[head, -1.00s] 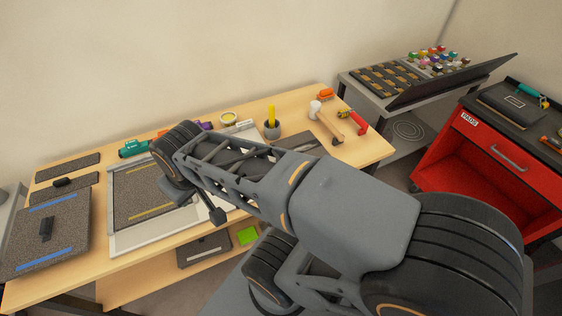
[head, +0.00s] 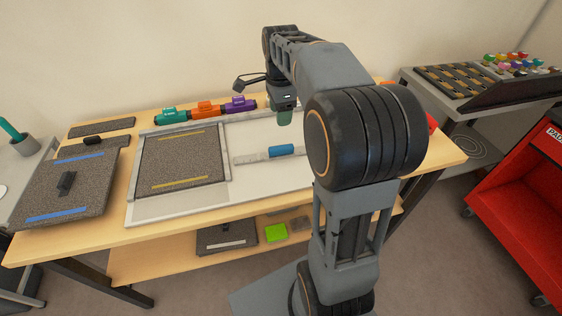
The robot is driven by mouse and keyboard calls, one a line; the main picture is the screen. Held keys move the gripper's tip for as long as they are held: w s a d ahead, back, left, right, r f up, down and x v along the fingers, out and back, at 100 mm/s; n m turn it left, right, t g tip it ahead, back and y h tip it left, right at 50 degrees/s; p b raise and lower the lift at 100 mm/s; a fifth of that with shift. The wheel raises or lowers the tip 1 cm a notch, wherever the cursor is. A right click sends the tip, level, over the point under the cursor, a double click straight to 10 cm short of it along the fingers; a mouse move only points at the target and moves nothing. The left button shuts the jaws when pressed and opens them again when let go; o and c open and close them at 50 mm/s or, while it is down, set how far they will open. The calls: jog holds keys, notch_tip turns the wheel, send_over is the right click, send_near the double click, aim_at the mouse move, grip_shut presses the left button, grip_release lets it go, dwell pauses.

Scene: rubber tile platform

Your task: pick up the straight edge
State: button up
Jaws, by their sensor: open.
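The straight edge (head: 255,157) is a thin, light grey bar with a blue grip (head: 282,151) on it. It lies flat on the white board, to the right of the speckled grey tile. My gripper (head: 284,116) hangs pointing down above the back part of the board, behind and above the blue grip and apart from it. The gripper is open; its fingertips are small and dark here, and I see nothing held. The right end of the straight edge is hidden behind my arm.
The speckled tile (head: 182,165) lies in a pale frame on the board. Teal (head: 171,116), orange (head: 206,109) and purple (head: 240,104) tools line the back edge. Another tile (head: 40,190) with blue strips lies at left. My arm covers the table's right part.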

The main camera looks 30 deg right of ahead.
jog(key=m+b, duration=0.1)
jog(key=b, duration=0.1)
send_over(281, 147)
notch_tip(281, 147, down, 8)
jog(key=shift+w+d+f, duration=0.1)
jog(key=shift+w, duration=0.05)
jog(key=shift+f+b, duration=0.3)
jog(key=shift+f, duration=2.75)
jog(key=shift+c, duration=0.4)
grip_shut()
